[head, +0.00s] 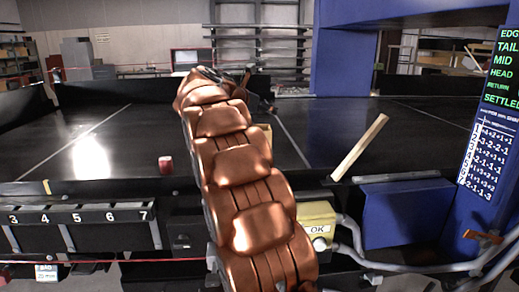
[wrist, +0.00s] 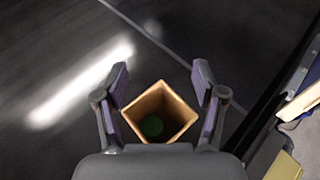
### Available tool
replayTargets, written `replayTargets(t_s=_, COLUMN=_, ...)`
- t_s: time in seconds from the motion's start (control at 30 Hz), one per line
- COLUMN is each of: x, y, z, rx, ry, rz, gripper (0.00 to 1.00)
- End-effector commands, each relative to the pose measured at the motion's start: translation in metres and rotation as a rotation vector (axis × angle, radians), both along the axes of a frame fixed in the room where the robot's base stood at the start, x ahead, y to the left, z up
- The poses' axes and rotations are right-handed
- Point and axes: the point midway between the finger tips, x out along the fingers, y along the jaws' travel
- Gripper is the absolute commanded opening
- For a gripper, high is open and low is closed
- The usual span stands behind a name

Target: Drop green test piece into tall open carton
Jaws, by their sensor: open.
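The tall open carton (wrist: 182,132) is a tan square box with its mouth facing up, seen from above in the wrist view between my fingers. The green test piece (wrist: 152,126) shows as a dark green round shape down inside the carton, in shadow. My gripper (wrist: 161,76) is open and empty over the carton, one finger to each side of its mouth; how far above it I cannot tell. In the head view my arm hides most of the carton, and only a tan sliver (head: 266,129) shows beside the arm.
A red cup-like object (head: 165,165) stands on the black surface (head: 120,190) left of my arm. A pale wooden bar (head: 360,147) leans up at right, near a blue panel (head: 405,212). The left surface is mostly clear.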

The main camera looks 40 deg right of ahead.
Motion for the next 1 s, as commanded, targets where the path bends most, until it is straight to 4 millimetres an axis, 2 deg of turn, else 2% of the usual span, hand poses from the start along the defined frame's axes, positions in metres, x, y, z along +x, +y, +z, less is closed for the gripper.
replayTargets(t_s=0.27, x=-0.002, y=0.017, z=0.008, rx=-0.003, ry=-0.001, rz=0.003, gripper=0.7)
replayTargets(t_s=0.8, x=-0.018, y=0.101, z=0.043, rx=-0.001, ry=0.0, rz=0.0, gripper=0.7)
replayTargets(t_s=1.0, x=-0.019, y=0.109, z=0.046, rx=0.0, ry=0.0, rz=0.001, gripper=0.7)
